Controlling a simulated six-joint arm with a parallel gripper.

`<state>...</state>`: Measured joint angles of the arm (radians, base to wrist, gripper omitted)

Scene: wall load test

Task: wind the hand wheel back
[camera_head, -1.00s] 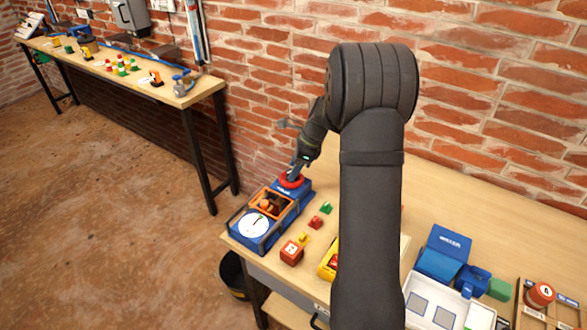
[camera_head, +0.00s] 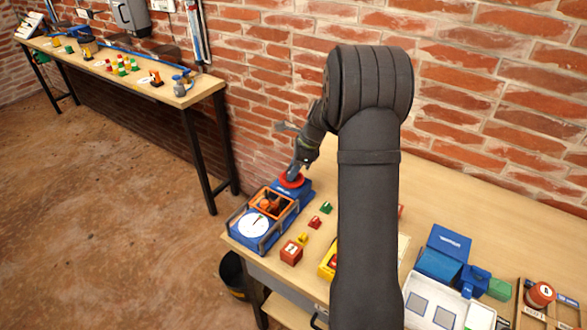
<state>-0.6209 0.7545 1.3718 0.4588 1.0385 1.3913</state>
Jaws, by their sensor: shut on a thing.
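The red hand wheel (camera_head: 292,180) sits at the back end of a blue test rig (camera_head: 268,217) on the bench's left end. The rig has an orange frame (camera_head: 270,203) with a dark and orange part inside, and a white round dial (camera_head: 254,226) with a dark needle at its front. My gripper (camera_head: 293,174) points down at the wheel and is shut on it; the fingertips are small and the exact grip point is hard to see. My arm covers part of the bench to the right of the rig.
Small green (camera_head: 326,208), red (camera_head: 315,222) and yellow pieces and a red block (camera_head: 291,253) lie right of the rig. A yellow box (camera_head: 328,262) is partly hidden by my arm. Blue boxes and a white tray (camera_head: 436,306) stand farther right. A brick wall is behind.

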